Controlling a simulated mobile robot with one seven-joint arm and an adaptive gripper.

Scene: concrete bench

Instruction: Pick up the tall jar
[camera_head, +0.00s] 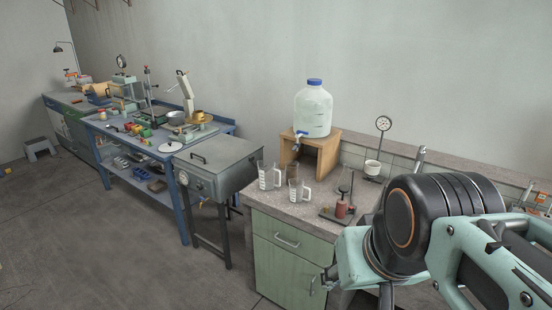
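Several vessels stand on the bench top, and I cannot tell for sure which is the tall jar. A clear measuring jug (268,176) with white marks stands at the left edge. A brownish jar (292,172) stands behind and to its right, partly hidden. A shorter clear jug (298,191) with a handle stands in front. A large clear bottle (314,111) with a blue cap stands on a wooden stand (326,150). My arm fills the lower right, with its end low in front of the bench. My gripper's fingers cannot be made out clearly, and nothing held shows.
The concrete bench top (280,208) sits on a green cabinet (279,259). A grey metal box (217,166) and a cluttered blue table (225,128) stand left. The floor in front is clear.

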